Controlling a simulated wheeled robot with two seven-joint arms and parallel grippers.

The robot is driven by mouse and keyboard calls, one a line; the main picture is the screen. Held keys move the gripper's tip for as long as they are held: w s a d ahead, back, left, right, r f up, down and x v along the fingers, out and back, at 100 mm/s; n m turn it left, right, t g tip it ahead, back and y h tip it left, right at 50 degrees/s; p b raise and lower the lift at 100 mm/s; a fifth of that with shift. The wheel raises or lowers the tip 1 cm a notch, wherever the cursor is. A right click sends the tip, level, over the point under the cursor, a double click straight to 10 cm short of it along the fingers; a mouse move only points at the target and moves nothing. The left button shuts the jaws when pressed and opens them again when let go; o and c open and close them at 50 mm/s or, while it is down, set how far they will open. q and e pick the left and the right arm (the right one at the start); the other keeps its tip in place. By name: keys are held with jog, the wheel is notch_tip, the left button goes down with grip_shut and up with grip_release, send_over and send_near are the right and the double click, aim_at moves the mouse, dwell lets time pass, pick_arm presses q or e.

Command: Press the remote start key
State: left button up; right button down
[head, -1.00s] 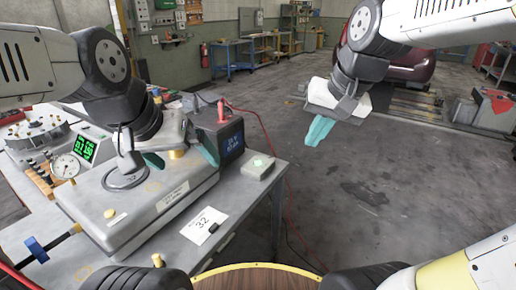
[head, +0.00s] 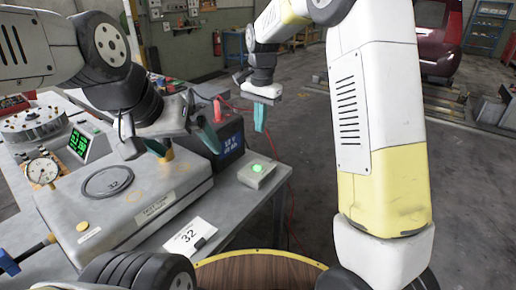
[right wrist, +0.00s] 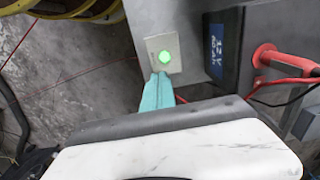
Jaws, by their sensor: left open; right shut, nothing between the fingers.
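A small grey box (head: 249,178) with a round lit green button (head: 257,168) sits at the right edge of the workbench; I take it as the remote start key. In the right wrist view the green button (right wrist: 165,57) sits on a pale plate, beyond my fingertips. My right gripper (head: 260,126) is shut and empty, behind and above the box, apart from it in the head view. Its teal fingers also show in the right wrist view (right wrist: 158,80). My left gripper (head: 183,143) is open above the large grey case, around a small tan knob (head: 166,155).
The grey case (head: 135,215) fills much of the bench, with a dial gauge (head: 42,170) and green display (head: 80,143) at left. A dark 12 V battery (head: 229,140) with a red clamp stands beside the box.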

aim_at(257, 168)
jog(key=shift+w+a+f, duration=0.5)
jog(key=shift+w+f, duration=0.15)
jog(key=shift+w, duration=0.1)
notch_tip(257, 168, down, 14)
dwell(0.3)
